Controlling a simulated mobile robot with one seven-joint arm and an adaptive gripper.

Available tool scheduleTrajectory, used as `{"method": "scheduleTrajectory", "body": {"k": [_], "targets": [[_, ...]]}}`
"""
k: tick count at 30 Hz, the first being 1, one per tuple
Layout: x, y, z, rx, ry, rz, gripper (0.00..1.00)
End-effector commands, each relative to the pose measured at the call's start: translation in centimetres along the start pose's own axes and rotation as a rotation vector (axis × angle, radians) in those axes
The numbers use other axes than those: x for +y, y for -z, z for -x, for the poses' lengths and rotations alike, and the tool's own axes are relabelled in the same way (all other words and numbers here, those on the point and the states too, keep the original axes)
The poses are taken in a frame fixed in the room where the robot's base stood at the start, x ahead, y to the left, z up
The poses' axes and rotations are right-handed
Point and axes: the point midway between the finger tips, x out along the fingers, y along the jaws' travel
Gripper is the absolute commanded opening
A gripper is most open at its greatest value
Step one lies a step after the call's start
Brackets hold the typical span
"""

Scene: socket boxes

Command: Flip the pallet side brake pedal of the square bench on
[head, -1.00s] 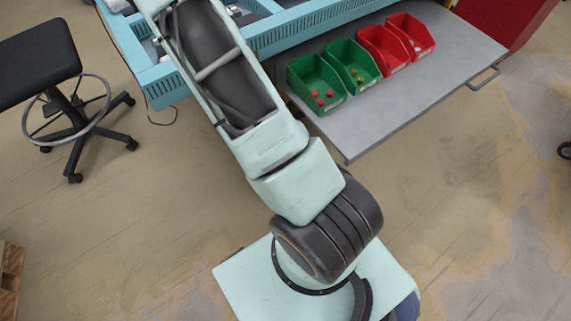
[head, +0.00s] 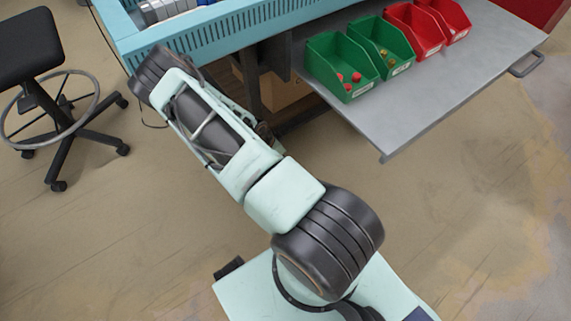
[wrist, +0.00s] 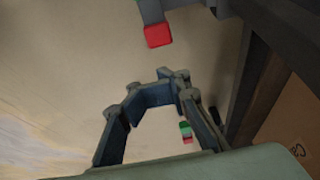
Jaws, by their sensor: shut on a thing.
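In the wrist view, my gripper (wrist: 152,95) has its dark blue-grey fingers drawn together at the tips. What lies between the tips cannot be made out. A red pedal-like block (wrist: 158,36) on a grey bracket shows beyond the tips, apart from them in the picture. A small green and red piece (wrist: 186,131) shows through the gap between the finger links. Which of these is the pallet side brake pedal, I cannot tell. The light-blue bench (head: 235,42) is at the top of the head view. My arm reaches to its near edge, and the gripper is hidden there.
A grey shelf (head: 415,105) sticks out right of my arm, with green bins (head: 340,65) and red bins (head: 414,27) on it. A black stool (head: 50,100) stands left. A cardboard box (wrist: 290,130) and dark frame bars are close at right in the wrist view. The floor in front is clear.

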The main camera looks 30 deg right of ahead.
Motion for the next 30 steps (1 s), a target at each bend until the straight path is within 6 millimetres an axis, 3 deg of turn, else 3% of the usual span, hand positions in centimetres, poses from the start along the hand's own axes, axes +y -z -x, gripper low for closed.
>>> {"method": "scheduleTrajectory", "body": {"k": [9, 15, 21, 30], "targets": [[0.1, -0.2, -7.0, 0.0, -0.002, 0.0, 0.0], [0.1, -0.5, -10.7, 0.0, -0.001, 0.003, 0.0], [0.0, -0.7, -12.4, -0.001, 0.0, 0.003, 0.0], [0.0, -0.7, -12.7, -0.001, 0.001, 0.002, 0.0]]}}
